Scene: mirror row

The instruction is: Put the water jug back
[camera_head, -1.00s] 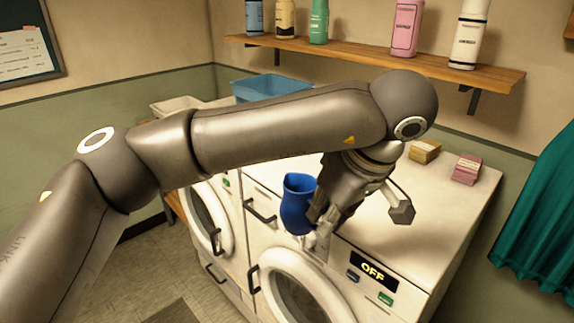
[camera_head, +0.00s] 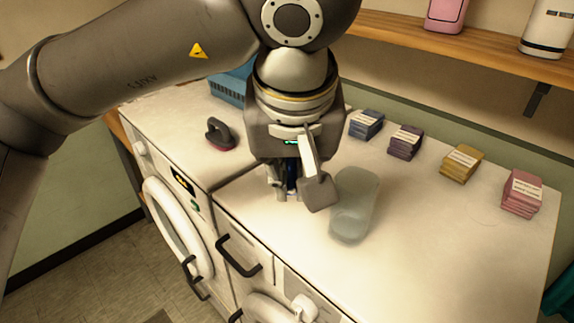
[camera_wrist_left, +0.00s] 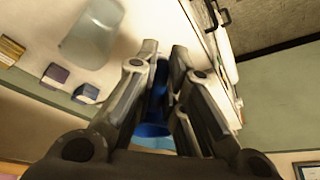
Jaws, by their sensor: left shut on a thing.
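My left gripper (camera_head: 298,190) points down over the white machine top, left of the middle. It is shut on a blue jug (camera_head: 291,177), of which only a narrow dark blue strip shows between the fingers. In the left wrist view the blue jug (camera_wrist_left: 156,98) shows between the fingers, mostly hidden by them. I cannot tell whether its base touches the top. A pale translucent vessel (camera_head: 355,203) is on the top just right of the gripper; it also shows in the left wrist view (camera_wrist_left: 92,33). My right gripper is not in view.
Several small stacks line the back: blue (camera_head: 366,124), purple (camera_head: 405,141), yellow (camera_head: 461,162) and pink (camera_head: 522,193). A dark iron-like thing (camera_head: 220,134) stands left, before a blue basket (camera_head: 228,87). A wooden shelf (camera_head: 450,45) is above. The front right top is clear.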

